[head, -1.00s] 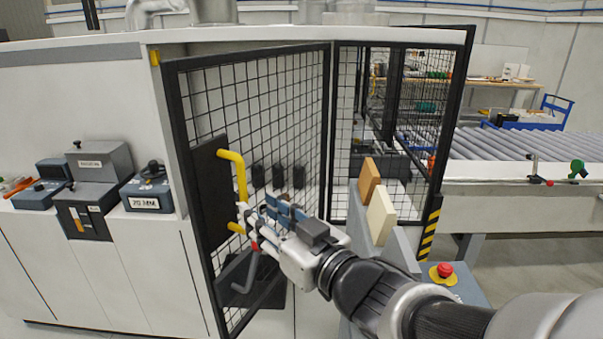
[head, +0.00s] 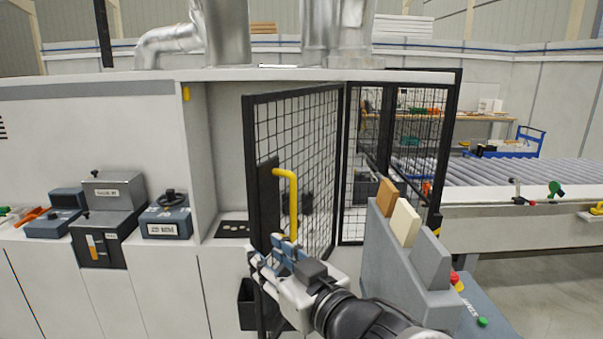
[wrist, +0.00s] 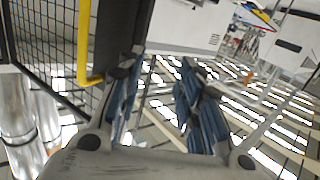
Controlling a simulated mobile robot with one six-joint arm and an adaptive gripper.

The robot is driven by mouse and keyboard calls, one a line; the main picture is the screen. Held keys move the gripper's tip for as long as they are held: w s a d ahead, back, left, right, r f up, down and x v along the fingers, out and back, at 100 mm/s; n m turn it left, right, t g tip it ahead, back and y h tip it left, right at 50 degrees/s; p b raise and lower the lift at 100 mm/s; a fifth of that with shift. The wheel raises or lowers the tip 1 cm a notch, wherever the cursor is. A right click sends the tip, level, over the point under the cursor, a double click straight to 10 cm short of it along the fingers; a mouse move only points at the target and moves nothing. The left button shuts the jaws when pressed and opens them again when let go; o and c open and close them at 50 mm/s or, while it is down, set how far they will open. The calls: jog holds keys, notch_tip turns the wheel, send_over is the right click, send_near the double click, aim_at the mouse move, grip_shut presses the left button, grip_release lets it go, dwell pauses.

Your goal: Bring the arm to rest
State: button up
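My gripper (head: 272,254) is in front of the black mesh door (head: 300,125), close to the lower end of its yellow handle (head: 293,195). In the wrist view the gripper (wrist: 158,78) shows its two blue-padded fingers spread apart with nothing between them. The yellow handle (wrist: 84,45) passes to the left of the left finger there, outside the grip. Whether finger and handle touch I cannot tell. The door stands partly open, with a gap at its left side into the machine.
A grey holder (head: 378,255) with an orange-brown panel (head: 388,197) and a cream panel (head: 404,222) stands just right of my arm. Grey control boxes (head: 108,190) line the ledge at left. A roller conveyor (head: 480,172) is at right.

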jog(key=s+d+f+m+g+h, duration=0.1)
jog(key=d+f+m+h, duration=0.15)
jog(key=d, duration=0.35)
jog(key=s+d+f+m+h+b, duration=0.1)
jog(key=d+f+h, duration=0.1)
jog(key=d+h, duration=0.3)
jog(key=s+d+f+m+g+h, duration=0.1)
jog(key=d+f+m+h, duration=0.15)
jog(key=d, duration=0.45)
jog(key=s+d+f+m+g, duration=0.1)
jog(key=s+f+g, duration=0.2)
jog(key=s, duration=0.6)
jog(key=s+d+f+g+b, duration=0.1)
jog(key=s+f+g, duration=0.3)
jog(key=s, duration=0.5)
jog(key=shift+s+d+f+m, duration=0.3)
jog(key=shift+d+f+m, duration=0.1)
jog(key=shift+f, duration=0.05)
